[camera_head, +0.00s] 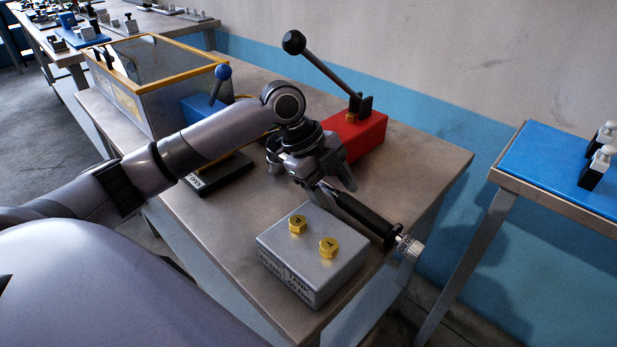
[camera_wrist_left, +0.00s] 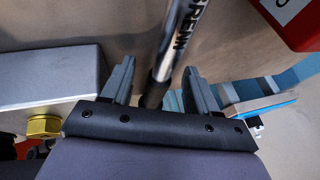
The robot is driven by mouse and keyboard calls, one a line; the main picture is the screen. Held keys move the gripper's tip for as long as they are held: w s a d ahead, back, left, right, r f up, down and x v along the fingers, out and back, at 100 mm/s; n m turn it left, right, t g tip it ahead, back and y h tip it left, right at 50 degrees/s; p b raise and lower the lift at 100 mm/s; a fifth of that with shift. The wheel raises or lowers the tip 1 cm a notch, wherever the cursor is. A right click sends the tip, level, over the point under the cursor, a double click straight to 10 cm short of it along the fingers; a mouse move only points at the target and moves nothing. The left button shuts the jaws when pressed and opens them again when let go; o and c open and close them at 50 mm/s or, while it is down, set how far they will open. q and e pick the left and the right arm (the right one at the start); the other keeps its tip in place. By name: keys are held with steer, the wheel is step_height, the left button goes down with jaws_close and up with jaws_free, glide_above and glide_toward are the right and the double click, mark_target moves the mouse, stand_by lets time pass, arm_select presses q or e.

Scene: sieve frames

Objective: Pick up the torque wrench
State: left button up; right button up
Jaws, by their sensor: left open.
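The torque wrench (camera_head: 365,212) has a dark handle and a pale knurled knob at its right end, which reaches the table's right edge in the head view. The left gripper hides its other end there. My left gripper (camera_head: 330,187) is above the wrench with its fingers open and pointing down at the handle. In the left wrist view the wrench (camera_wrist_left: 171,47) shows a silver, lettered shaft running down between the two open fingers (camera_wrist_left: 158,72). A gap shows beside the shaft, and the fingers do not look closed on it. My right gripper is not in view.
A grey block with two brass hex bolts (camera_head: 313,262) stands just in front of the wrench. A red block with a long black lever (camera_head: 358,137) stands behind. A yellow-edged clear box (camera_head: 150,80) and a blue lever unit (camera_head: 203,108) are to the left. A blue-topped table (camera_head: 545,165) is at right.

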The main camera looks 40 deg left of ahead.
arm_select(q)
jaws_close()
steer(key=shift+r, duration=0.15)
